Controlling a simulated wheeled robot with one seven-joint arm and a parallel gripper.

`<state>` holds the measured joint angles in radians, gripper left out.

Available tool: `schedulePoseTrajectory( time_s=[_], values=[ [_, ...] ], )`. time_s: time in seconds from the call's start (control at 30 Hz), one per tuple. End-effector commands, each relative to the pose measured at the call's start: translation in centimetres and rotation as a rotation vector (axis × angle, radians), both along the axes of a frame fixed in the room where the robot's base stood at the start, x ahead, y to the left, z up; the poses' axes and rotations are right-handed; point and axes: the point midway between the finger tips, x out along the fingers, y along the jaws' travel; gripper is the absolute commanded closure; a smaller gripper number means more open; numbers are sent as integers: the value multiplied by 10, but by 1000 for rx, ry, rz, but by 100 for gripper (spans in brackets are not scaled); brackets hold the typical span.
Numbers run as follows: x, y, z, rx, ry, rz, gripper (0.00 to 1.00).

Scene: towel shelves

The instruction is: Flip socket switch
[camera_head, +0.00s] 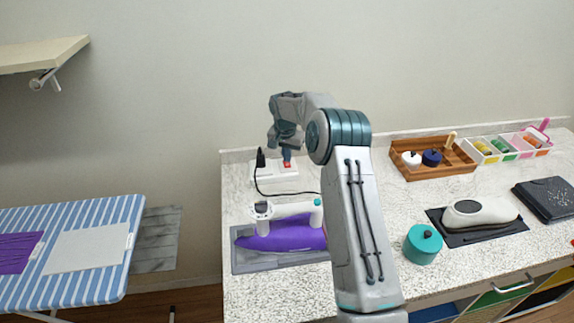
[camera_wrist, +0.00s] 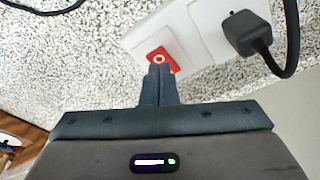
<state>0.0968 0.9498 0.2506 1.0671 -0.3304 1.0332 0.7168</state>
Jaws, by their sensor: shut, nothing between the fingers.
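The socket (camera_head: 272,173) is a white block on the counter near the back wall. It has a red switch (camera_head: 287,164) on its right part, with a white ring mark in the wrist view (camera_wrist: 160,58). A black plug (camera_wrist: 243,30) with a cord sits in the socket (camera_wrist: 186,28). My gripper (camera_head: 287,157) is shut and empty, pointing down at the red switch. In the wrist view the closed fingertips (camera_wrist: 160,70) overlap the near edge of the switch. I cannot tell whether they touch it.
A purple iron (camera_head: 285,236) lies on a grey mat in front of the socket. To the right stand a teal pot (camera_head: 422,244), a wooden tray (camera_head: 450,172) and a white device (camera_head: 480,213). A striped ironing board (camera_head: 75,290) is at left.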

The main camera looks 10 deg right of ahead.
Motion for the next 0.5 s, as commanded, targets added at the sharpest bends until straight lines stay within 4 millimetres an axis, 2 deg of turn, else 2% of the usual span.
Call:
schedulePoseTrajectory(
  time_s=[0.5],
  values=[
    [0,0,-9,0,0,0,100]
  ],
)
